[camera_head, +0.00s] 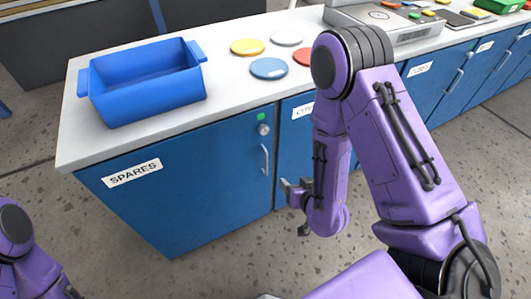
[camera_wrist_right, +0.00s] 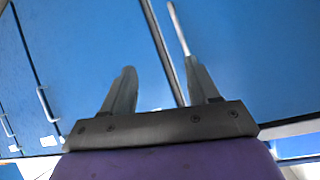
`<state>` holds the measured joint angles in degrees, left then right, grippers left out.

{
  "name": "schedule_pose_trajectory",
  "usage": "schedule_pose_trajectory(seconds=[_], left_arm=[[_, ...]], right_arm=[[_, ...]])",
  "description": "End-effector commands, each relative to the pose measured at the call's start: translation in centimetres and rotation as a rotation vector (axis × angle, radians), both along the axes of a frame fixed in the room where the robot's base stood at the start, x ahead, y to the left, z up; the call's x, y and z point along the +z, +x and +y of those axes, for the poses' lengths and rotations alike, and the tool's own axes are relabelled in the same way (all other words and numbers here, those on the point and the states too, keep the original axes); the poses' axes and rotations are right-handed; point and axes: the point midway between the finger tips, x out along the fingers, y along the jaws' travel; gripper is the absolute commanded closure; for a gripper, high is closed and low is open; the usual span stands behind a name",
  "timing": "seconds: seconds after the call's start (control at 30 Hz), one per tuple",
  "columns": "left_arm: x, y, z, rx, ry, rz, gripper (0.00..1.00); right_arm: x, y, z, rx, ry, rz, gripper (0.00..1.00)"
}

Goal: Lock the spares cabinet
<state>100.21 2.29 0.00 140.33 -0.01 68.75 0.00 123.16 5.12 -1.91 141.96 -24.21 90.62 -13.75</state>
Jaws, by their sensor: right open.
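The spares cabinet (camera_head: 200,195) is blue and carries a white SPARES label (camera_head: 134,173). Its door looks closed. Near the door's upper right are a green indicator (camera_head: 262,117), a round silver lock (camera_head: 263,129) and a vertical handle (camera_head: 265,160). My right gripper (camera_head: 287,187) is below and right of the handle, by the cabinet fronts. In the right wrist view my right gripper (camera_wrist_right: 160,82) is open with nothing between its fingers. A pale handle bar (camera_wrist_right: 177,28) shows beyond its right finger; I cannot tell whether they touch. My left gripper is out of view.
A blue bin (camera_head: 150,95) and several coloured discs (camera_head: 268,68) lie on the pale worktop (camera_head: 215,110). More blue cabinets (camera_head: 437,82) continue to the right. The speckled floor (camera_head: 100,235) in front is clear.

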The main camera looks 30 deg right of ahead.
Motion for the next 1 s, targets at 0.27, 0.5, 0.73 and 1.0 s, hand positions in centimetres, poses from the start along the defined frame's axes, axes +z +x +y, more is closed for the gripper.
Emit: schedule_pose_trajectory(seconds=[0.27, 0.5, 0.73, 1.0], left_arm=[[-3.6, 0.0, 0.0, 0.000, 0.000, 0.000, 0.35], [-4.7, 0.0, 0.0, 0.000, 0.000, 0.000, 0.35], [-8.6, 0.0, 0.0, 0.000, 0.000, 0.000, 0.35], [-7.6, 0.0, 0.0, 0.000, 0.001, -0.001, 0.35]], right_arm=[[7.7, 4.3, 2.2, 0.206, -0.170, -0.503, 0.40], [8.6, 4.9, 1.7, 0.202, -0.269, -0.566, 0.40], [8.4, 7.9, 1.8, 0.199, -0.264, -0.568, 0.40], [9.0, 13.6, 1.8, 0.203, -0.264, -0.559, 0.40]])
